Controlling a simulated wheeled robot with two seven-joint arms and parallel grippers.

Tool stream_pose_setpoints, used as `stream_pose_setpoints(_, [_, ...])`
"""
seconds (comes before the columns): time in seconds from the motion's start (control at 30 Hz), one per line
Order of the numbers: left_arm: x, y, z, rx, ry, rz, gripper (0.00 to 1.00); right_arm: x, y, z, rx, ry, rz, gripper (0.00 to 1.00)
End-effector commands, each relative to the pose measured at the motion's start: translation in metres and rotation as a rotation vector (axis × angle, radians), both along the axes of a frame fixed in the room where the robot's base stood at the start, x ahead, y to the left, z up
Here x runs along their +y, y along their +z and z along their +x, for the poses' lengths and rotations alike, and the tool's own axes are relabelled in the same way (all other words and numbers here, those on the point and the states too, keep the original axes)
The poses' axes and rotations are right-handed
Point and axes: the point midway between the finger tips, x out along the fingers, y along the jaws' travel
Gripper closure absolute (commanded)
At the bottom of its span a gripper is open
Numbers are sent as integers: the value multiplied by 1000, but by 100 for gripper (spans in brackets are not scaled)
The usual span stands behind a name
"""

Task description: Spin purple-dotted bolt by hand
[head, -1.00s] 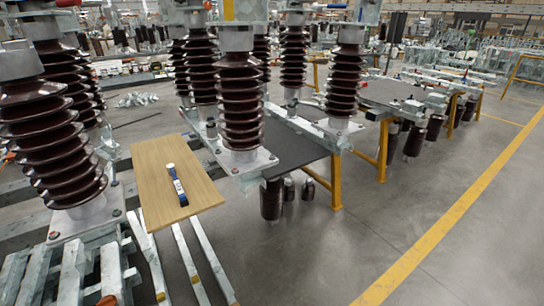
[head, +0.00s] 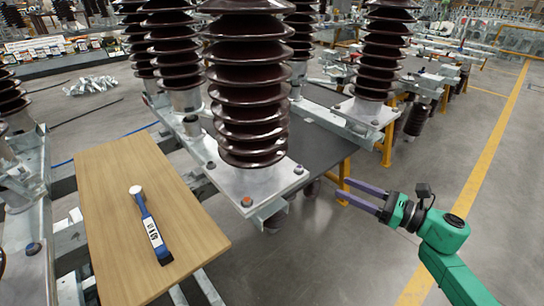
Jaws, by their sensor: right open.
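A dark brown ribbed insulator (head: 248,90) stands on a square metal base plate (head: 262,186) with bolts at its corners. The front corner bolt (head: 246,202) has an orange-red top. The right corner bolt (head: 298,170) looks bluish, and the left corner bolt (head: 210,165) is small and dark. I cannot make out for certain which bolt has a purple dot. My right gripper (head: 343,189), with purple-grey fingers, is open and empty. It points left, to the right of the plate and apart from it. My left gripper is not in view.
A wooden board (head: 110,200) at the left holds a blue-handled tool (head: 150,228) with a round white head. Other insulators (head: 384,55) stand behind. A yellow trestle leg (head: 344,178) is near my right fingers. Open grey floor lies to the right.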

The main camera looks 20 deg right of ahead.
Motion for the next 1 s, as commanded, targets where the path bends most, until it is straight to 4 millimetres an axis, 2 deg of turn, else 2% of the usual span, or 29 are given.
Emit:
stream_pose_setpoints(0.07, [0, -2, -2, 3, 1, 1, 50, 9, 6, -1, -30, 34, -47, 44])
stream_pose_setpoints(0.17, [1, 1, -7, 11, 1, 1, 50, 16, 8, 8, -34, 37, -50, 44])
stream_pose_setpoints(0.37, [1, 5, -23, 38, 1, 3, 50, 43, 9, 49, -35, 36, -49, 44])
stream_pose_setpoints(0.53, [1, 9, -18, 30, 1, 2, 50, 67, 8, 87, -35, 30, -44, 44])
stream_pose_setpoints(0.7, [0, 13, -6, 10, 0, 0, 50, 84, 7, 111, -33, 28, -43, 44])
stream_pose_setpoints(1.0, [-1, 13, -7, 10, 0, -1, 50, 89, 4, 118, -28, 30, -43, 44])
